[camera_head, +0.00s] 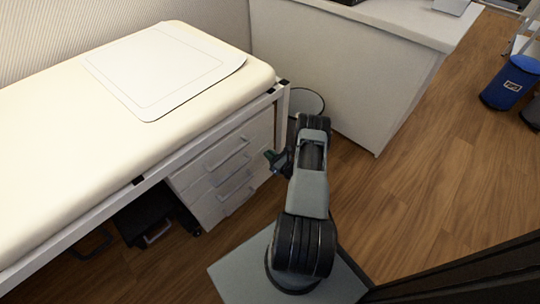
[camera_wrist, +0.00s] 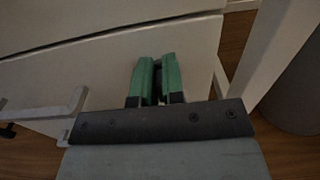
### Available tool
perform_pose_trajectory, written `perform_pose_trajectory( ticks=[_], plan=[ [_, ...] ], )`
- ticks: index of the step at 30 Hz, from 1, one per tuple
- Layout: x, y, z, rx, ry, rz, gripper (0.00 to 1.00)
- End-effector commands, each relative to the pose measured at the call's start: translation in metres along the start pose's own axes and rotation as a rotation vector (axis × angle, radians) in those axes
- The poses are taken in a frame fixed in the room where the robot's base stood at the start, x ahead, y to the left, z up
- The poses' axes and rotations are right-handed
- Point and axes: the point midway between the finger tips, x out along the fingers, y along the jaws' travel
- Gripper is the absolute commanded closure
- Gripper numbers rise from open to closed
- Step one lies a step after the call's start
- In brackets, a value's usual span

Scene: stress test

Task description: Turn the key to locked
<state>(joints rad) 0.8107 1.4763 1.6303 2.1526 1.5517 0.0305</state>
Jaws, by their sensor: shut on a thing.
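My gripper (camera_head: 272,158) is at the right end of the white drawer cabinet (camera_head: 210,203) in the head view, close to its front. In the wrist view the green fingertips of my gripper (camera_wrist: 157,66) point at the pale cabinet front (camera_wrist: 100,70). The fingers are nearly together, shut on the key, with a narrow dark gap between them. The key and its lock are hidden by the fingers, so the key's angle cannot be told.
A padded couch (camera_head: 60,150) with a white sheet stands over the cabinet. Its metal leg (camera_wrist: 272,50) is just right of my gripper. A bin (camera_head: 308,101) stands behind my arm. A drawer handle (camera_wrist: 45,112) juts out at left.

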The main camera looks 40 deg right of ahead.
Motion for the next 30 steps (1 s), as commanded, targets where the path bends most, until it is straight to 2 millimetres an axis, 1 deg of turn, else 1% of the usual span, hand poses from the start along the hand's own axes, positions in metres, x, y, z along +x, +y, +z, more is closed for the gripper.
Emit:
perform_pose_trajectory(
  ticks=[5, 11, 30],
  plan=[
    [-0.0001, -0.0003, -0.0007, 0.033, 0.0, 0.0, 1.0],
    [0.0001, -0.002, -0.0015, 0.148, 0.0, 0.0, 1.0],
    [-0.0001, -0.0081, -0.0048, 0.748, 0.001, 0.0, 1.0]
  ],
)
